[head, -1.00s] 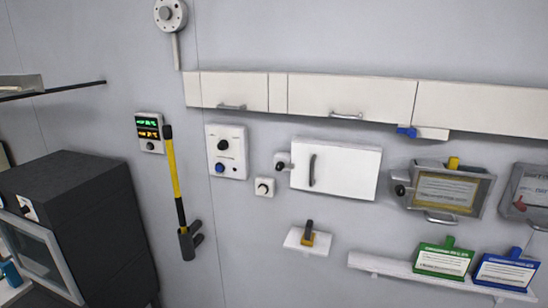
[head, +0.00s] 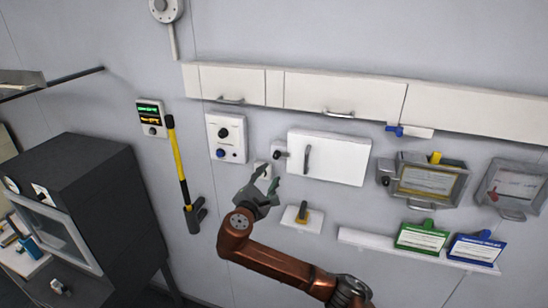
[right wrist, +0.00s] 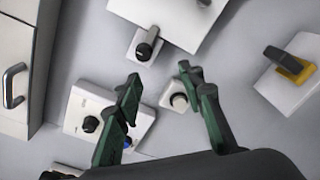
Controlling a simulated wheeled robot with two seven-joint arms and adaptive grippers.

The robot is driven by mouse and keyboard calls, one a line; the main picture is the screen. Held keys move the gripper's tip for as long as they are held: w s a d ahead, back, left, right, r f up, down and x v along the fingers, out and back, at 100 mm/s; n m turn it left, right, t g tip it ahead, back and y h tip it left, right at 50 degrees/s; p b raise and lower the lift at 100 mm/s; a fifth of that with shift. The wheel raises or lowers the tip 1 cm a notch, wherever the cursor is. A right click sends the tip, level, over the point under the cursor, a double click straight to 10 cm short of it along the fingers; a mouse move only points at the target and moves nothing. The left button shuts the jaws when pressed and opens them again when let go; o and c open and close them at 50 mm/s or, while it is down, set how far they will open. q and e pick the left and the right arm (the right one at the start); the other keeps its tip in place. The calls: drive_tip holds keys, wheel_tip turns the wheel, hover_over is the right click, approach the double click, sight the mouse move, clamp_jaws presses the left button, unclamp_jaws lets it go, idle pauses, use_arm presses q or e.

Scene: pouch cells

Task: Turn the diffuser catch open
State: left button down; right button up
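A white door panel (head: 335,158) with a dark handle is on the wall. A dark turn-knob catch on a white plate (head: 280,150) is at its left edge; it also shows in the right wrist view (right wrist: 146,44). No label shows which fitting is the diffuser catch. My right gripper (head: 270,179) is open and empty, below and left of that knob. In the right wrist view, its spread fingers (right wrist: 160,78) point toward the knob, apart from it. A small round button (right wrist: 179,101) shows between the fingers. My left gripper is out of view.
A two-knob panel (head: 227,138) is left of the door. A yellow-and-black lever (head: 302,212) is on a plate below. A metal-framed box (head: 430,182) with its own knob is at right, above a shelf (head: 365,241) with cards. White cupboards (head: 340,96) run overhead.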

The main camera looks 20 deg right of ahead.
sight(275, 157)
drive_tip(key=shift+h, duration=0.3)
drive_tip(key=w+d+r+p, duration=0.1)
drive_tip(key=w, duration=0.1)
drive_tip(key=w+d+p, duration=0.1)
drive_tip(key=w+d+r+p, duration=0.1)
drive_tip(key=w, duration=0.1)
drive_tip(key=shift+w+d+r, duration=0.25)
drive_tip(key=shift+w+r, duration=0.05)
drive_tip(key=shift+r, duration=0.05)
drive_tip(key=shift+w+d+f, duration=0.15)
drive_tip(key=shift+w+d, duration=0.15)
drive_tip(key=shift+w, duration=0.25)
drive_tip(key=shift+c, duration=0.4)
clamp_jaws()
drive_tip(key=shift+a, duration=0.15)
